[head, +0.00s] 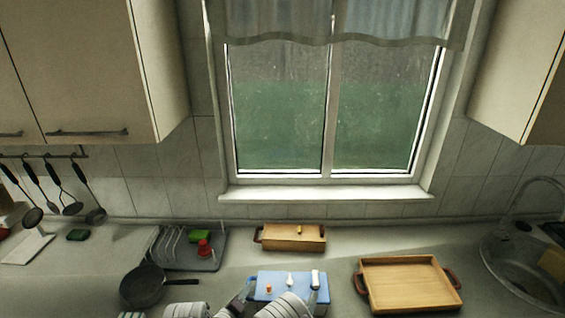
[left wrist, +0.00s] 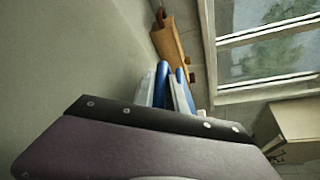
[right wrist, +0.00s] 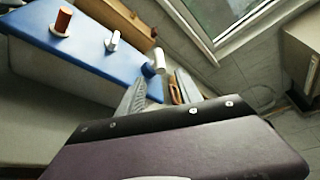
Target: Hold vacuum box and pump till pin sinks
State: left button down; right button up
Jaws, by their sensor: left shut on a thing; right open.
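The vacuum box (head: 278,278) has a blue lid and stands on the counter at the bottom middle of the head view. Its lid shows in the right wrist view (right wrist: 85,55). The red-brown pin (right wrist: 62,20) stands up from a white collar on the lid. A small white knob (right wrist: 113,41) is in the middle, and the white pump handle (right wrist: 154,66) is at the right end. My left gripper (left wrist: 165,88) is shut on a blue part at the box's left side. My right gripper (right wrist: 158,92) is open, its fingers close to the pump handle; contact is unclear.
A wooden tray (head: 408,261) lies to the right, with the sink (head: 525,290) beyond. A small wooden box (head: 290,230) stands behind the vacuum box. A dish rack (head: 172,262) and a black pan (head: 145,285) are to the left. Counter is clear between box and tray.

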aim_at(316, 279)
jog(key=x, duration=1.2)
jog(key=shift+a+r, duration=0.1)
jog(key=shift+a, duration=0.05)
